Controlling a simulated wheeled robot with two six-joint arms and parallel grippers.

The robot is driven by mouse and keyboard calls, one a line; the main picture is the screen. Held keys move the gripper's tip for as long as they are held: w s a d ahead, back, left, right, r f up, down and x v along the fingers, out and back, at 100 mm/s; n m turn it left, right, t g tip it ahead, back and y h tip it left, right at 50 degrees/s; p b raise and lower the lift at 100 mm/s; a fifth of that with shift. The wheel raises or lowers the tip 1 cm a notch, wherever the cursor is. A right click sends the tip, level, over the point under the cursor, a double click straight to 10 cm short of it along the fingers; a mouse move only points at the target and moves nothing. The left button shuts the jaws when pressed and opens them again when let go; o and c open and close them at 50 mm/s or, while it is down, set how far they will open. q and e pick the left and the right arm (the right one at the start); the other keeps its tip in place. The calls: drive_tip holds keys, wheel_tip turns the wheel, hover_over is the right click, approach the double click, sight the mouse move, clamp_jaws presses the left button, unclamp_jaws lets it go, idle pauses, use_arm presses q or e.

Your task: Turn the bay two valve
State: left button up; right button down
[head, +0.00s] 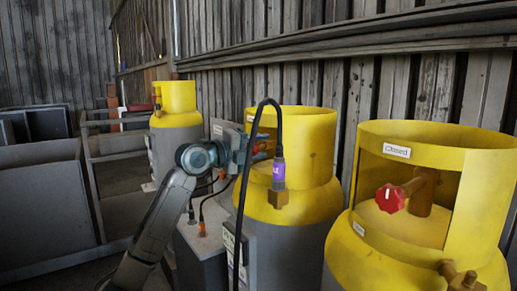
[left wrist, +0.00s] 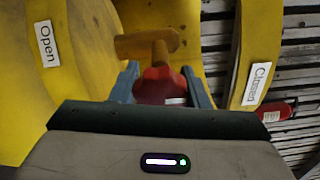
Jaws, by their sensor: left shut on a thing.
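The middle yellow-topped gas cylinder (head: 318,176) stands against the plank wall. My left gripper (head: 262,148) reaches its collar from the left. In the left wrist view my left gripper (left wrist: 163,88) is shut on the red valve knob (left wrist: 160,84), with one finger on each side. A brass valve stem (left wrist: 145,46) runs behind the knob. An "Open" label (left wrist: 47,43) is on the yellow collar at left and a "Closed" label (left wrist: 257,83) on the collar at right. In the head view the held knob is mostly hidden by my gripper and a hanging cable. My right gripper is not in view.
A black cable with a purple-labelled connector (head: 279,173) hangs in front of the middle cylinder. A nearer cylinder (head: 380,247) at right has a red knob (head: 390,198). Another cylinder (head: 178,97) stands at back left. Grey panels (head: 45,205) fill the left.

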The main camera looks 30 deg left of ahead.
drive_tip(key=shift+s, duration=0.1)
use_arm(q)
drive_tip(key=o, duration=1)
drive_tip(key=shift+c, duration=0.2)
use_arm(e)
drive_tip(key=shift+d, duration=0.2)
use_arm(q)
drive_tip(key=shift+s+a+f+b, duration=0.15)
drive_tip(key=shift+s+a+b, duration=0.2)
drive_tip(key=shift+s, duration=0.2)
drive_tip(key=b+v, duration=0.2)
drive_tip(key=v, duration=0.2)
drive_tip(key=shift+s+a, duration=0.1)
drive_tip(key=shift+s, duration=0.25)
drive_tip(key=b, duration=0.3)
approach(250, 150)
drive_tip(key=shift+x, duration=1.05)
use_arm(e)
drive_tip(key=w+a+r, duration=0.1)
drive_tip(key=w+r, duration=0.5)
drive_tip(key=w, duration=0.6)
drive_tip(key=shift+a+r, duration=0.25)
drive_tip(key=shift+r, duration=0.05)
